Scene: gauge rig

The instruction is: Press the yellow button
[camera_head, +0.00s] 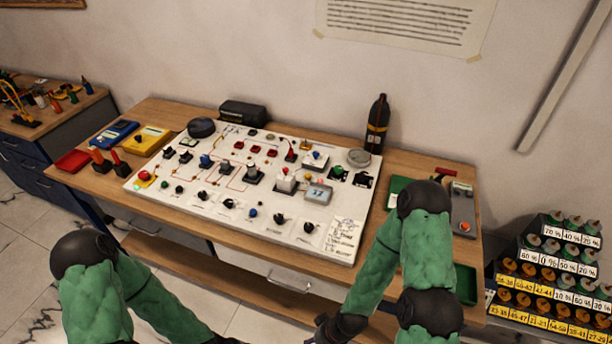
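A white control panel (310,242) lies on the wooden table, covered with buttons, knobs, switches and a small display. At its left end is a small button with a red top on a yellow base (145,176). No plainly yellow button cap can be made out at this size. My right gripper (325,326) is low at the bottom edge, in front of the table and away from the panel. It is small, dark and partly cut off, so its opening is unclear. My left arm comes in at the bottom left, and its gripper is below the frame.
The wooden table (411,164) also holds a yellow meter (146,140), a blue meter (114,133), a dark bottle (377,125), a black case (243,113) and a grey box with an orange button (463,208). A rack of labelled weights (548,280) stands at right.

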